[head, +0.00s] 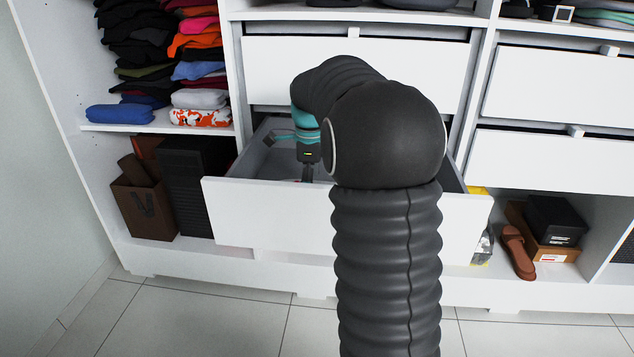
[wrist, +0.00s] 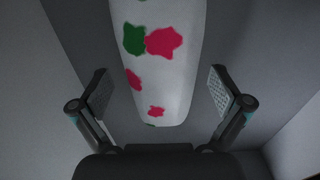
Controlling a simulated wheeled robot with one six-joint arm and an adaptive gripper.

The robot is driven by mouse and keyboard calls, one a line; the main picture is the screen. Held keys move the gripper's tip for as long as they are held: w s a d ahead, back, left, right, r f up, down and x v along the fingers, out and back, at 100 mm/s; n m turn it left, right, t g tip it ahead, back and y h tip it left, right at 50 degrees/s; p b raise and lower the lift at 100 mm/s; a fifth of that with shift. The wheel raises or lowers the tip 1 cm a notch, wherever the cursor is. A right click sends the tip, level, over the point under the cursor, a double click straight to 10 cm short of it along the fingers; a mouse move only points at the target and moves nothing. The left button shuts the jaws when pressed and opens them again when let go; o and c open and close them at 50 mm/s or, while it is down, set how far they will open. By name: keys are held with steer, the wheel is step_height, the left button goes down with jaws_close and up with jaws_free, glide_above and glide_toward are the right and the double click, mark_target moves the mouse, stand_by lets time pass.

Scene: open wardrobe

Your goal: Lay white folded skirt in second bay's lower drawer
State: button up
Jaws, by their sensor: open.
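The lower drawer (head: 265,210) of the second bay is pulled out, and its grey inside shows behind the white front. My gripper (head: 307,170) reaches down into it, partly hidden by my arm in the head view. In the wrist view my gripper (wrist: 160,95) is open, with a finger on each side and a gap to the cloth. A white folded cloth with green and pink patches, the skirt (wrist: 160,80), lies between and beyond the fingers, over the grey drawer floor (wrist: 225,30). Whether it fully rests on the floor is hard to tell. My arm hides much of the drawer.
A shut upper drawer (head: 270,70) sits just above the open one. Folded clothes (head: 200,75) fill the left bay, with a brown bag (head: 145,208) below. Shoe boxes (head: 555,220) and a brown sandal (head: 517,252) stand at the right. The tiled floor in front is clear.

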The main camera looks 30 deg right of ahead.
steer(key=shift+r, duration=0.1)
stand_by(0.5)
step_height(320, 180, up, 3)
steer(key=shift+f+p, duration=0.1)
steer(key=shift+p, duration=1)
steer(key=shift+w+r, duration=0.1)
steer(key=shift+r, duration=2.95)
